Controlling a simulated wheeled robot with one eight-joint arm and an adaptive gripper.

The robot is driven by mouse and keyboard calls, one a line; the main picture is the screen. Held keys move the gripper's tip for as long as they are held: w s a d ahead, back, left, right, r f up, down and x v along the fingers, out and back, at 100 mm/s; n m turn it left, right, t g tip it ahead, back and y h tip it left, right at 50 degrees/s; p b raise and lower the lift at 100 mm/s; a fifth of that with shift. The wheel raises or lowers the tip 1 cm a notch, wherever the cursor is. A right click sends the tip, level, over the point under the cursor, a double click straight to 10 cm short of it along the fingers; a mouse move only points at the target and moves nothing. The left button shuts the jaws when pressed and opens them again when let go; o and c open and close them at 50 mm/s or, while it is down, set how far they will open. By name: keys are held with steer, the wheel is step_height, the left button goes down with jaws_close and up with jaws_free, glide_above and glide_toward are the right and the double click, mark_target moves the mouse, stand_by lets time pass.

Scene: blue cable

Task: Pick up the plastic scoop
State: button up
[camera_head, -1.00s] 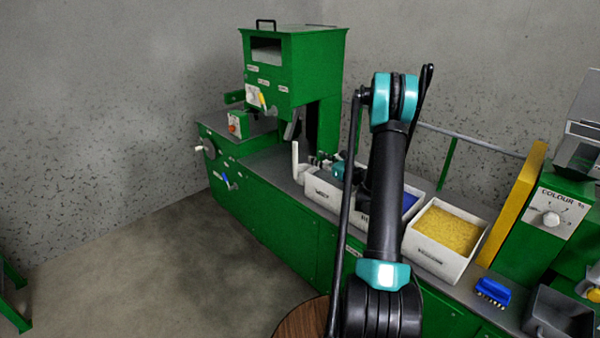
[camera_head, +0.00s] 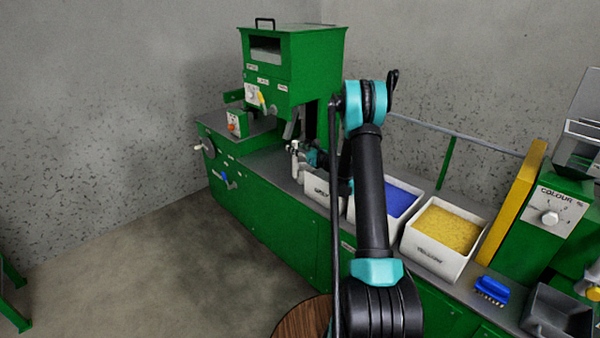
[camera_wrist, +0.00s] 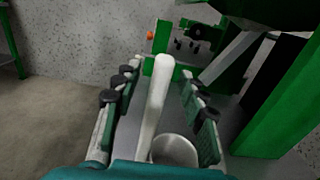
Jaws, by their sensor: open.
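The white plastic scoop stands on the grey bench top in front of the green machine, its handle pointing up. In the wrist view its handle (camera_wrist: 155,105) rises between my fingers and its round cup (camera_wrist: 175,151) sits at the lower middle, partly hidden by my gripper's base. My gripper (camera_wrist: 160,72) is open, one finger on each side of the handle, with a visible gap on both sides. In the head view my gripper (camera_head: 302,153) is at the scoop and hides most of it.
A tall green machine (camera_head: 290,70) stands just behind the scoop. White bins run rightward along the bench, with blue granules (camera_head: 402,198) and yellow granules (camera_head: 447,229). A blue brush (camera_head: 490,290) and a grey tray (camera_head: 560,318) lie further right.

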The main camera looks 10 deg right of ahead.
steer(key=shift+w+a, duration=0.25)
steer(key=shift+w, duration=0.1)
jaws_close()
steer(key=shift+r, duration=0.1)
